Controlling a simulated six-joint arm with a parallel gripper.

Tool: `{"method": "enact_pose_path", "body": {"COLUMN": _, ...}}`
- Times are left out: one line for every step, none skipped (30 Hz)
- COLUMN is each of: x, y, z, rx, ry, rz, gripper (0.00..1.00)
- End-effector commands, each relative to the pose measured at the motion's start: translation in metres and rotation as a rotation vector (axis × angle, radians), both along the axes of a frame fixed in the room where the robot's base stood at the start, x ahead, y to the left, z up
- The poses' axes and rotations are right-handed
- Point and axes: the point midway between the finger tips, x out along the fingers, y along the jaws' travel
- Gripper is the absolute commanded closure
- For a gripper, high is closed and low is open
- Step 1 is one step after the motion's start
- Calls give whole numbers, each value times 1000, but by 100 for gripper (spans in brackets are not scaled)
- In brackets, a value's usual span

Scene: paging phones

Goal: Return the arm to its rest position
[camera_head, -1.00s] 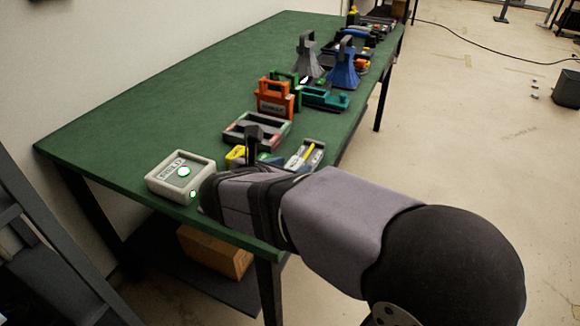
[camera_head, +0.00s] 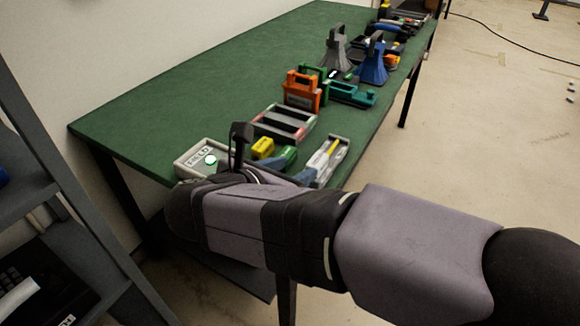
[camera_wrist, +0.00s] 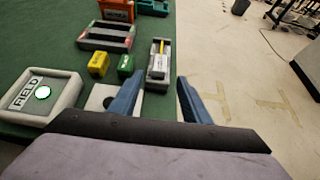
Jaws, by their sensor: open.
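My gripper (camera_wrist: 160,80) shows in the wrist view as two blue fingers spread apart, with nothing held between them. It is at the near edge of the green table (camera_head: 180,110), and floor and table show beyond the fingers.
A pale box marked FIELD (camera_wrist: 42,95) with a lit green button sits at the table's near corner. Yellow (camera_wrist: 98,64) and green (camera_wrist: 125,66) blocks, a narrow grey tray (camera_wrist: 152,74) and a two-part tray (camera_head: 285,122) stand close by. Grey shelving (camera_head: 60,210) is at left.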

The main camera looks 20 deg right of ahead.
Motion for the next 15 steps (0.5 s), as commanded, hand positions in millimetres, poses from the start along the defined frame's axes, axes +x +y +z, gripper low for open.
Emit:
{"method": "enact_pose_path", "body": {"x": -2, "y": 2, "z": 2, "rx": 0, "ry": 0, "rz": 1, "gripper": 57}}
{"method": "enact_pose_path", "body": {"x": -3, "y": 3, "z": 3, "rx": 1, "ry": 0, "rz": 1, "gripper": 57}}
{"method": "enact_pose_path", "body": {"x": -4, "y": 4, "z": 3, "rx": 1, "ry": 0, "rz": 1, "gripper": 57}}
{"method": "enact_pose_path", "body": {"x": -5, "y": 5, "z": 4, "rx": 1, "ry": 0, "rz": 1, "gripper": 57}}
{"method": "enact_pose_path", "body": {"x": -6, "y": 5, "z": 4, "rx": 1, "ry": 1, "rz": 0, "gripper": 57}}
{"method": "enact_pose_path", "body": {"x": -6, "y": 5, "z": 4, "rx": 0, "ry": 1, "rz": -1, "gripper": 57}}
{"method": "enact_pose_path", "body": {"x": -6, "y": 5, "z": 4, "rx": 0, "ry": 1, "rz": -1, "gripper": 57}}
{"method": "enact_pose_path", "body": {"x": -6, "y": 5, "z": 4, "rx": 0, "ry": 1, "rz": -1, "gripper": 57}}
{"method": "enact_pose_path", "body": {"x": -6, "y": 5, "z": 4, "rx": 0, "ry": 1, "rz": -1, "gripper": 57}}
{"method": "enact_pose_path", "body": {"x": -6, "y": 5, "z": 4, "rx": 0, "ry": 1, "rz": -1, "gripper": 57}}
{"method": "enact_pose_path", "body": {"x": -6, "y": 5, "z": 4, "rx": 0, "ry": 1, "rz": -1, "gripper": 57}}
{"method": "enact_pose_path", "body": {"x": -6, "y": 5, "z": 4, "rx": 0, "ry": 1, "rz": -1, "gripper": 57}}
{"method": "enact_pose_path", "body": {"x": -6, "y": 5, "z": 4, "rx": 0, "ry": 1, "rz": -1, "gripper": 57}}
{"method": "enact_pose_path", "body": {"x": -6, "y": 5, "z": 4, "rx": 0, "ry": 1, "rz": -1, "gripper": 57}}
{"method": "enact_pose_path", "body": {"x": -6, "y": 5, "z": 4, "rx": 0, "ry": 1, "rz": -1, "gripper": 57}}
